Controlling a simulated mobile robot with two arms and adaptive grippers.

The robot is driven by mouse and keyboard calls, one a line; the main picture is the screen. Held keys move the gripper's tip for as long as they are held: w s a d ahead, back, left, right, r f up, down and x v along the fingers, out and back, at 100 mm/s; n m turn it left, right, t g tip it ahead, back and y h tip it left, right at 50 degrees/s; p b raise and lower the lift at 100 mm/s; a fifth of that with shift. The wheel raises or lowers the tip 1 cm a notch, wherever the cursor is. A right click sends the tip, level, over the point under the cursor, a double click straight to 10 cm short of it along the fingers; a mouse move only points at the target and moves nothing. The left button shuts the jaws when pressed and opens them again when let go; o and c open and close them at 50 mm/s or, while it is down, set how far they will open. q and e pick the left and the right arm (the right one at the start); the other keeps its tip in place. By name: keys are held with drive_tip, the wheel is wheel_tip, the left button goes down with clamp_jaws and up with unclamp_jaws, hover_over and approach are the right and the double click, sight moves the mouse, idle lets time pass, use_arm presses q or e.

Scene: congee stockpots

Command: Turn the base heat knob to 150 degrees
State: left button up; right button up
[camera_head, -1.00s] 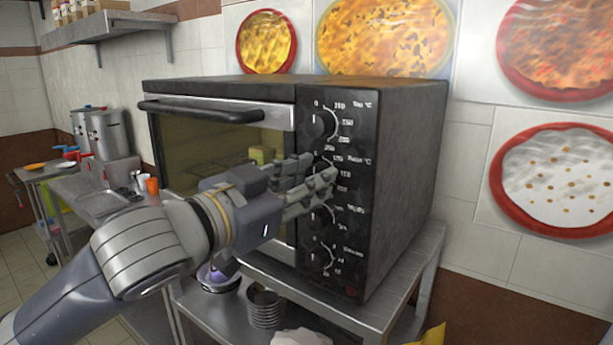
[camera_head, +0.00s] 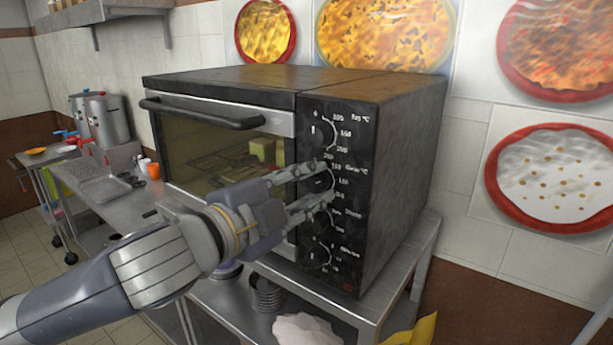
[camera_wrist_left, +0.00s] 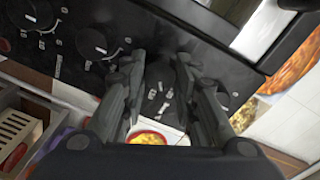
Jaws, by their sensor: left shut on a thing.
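The black oven (camera_head: 392,180) has a column of knobs down its right front panel. The base heat knob (camera_head: 318,182) is the second from the top, below the top heat knob (camera_head: 322,133). My left gripper (camera_head: 326,184) has one finger above and one below the base heat knob and is shut on it. In the left wrist view the gripper's fingers (camera_wrist_left: 163,85) straddle a dark part of the panel, with white scale marks between them. The knob's pointer is too small and covered to read. My right gripper is not in view.
The oven door handle (camera_head: 203,113) sticks out to the left of the panel. The oven stands on a metal table (camera_head: 408,260), with a stack of dark bowls (camera_head: 267,296) below. A steel counter (camera_head: 100,195) with pots (camera_head: 107,119) lies at the left.

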use_arm(q)
drive_tip(key=m+p, duration=0.1)
drive_tip(key=m, duration=0.2)
drive_tip(key=shift+r, duration=0.1)
drive_tip(key=shift+m+p, duration=0.3)
drive_tip(key=shift+m, duration=0.4)
drive_tip(key=o, duration=1.1)
drive_tip(key=shift+d, duration=0.1)
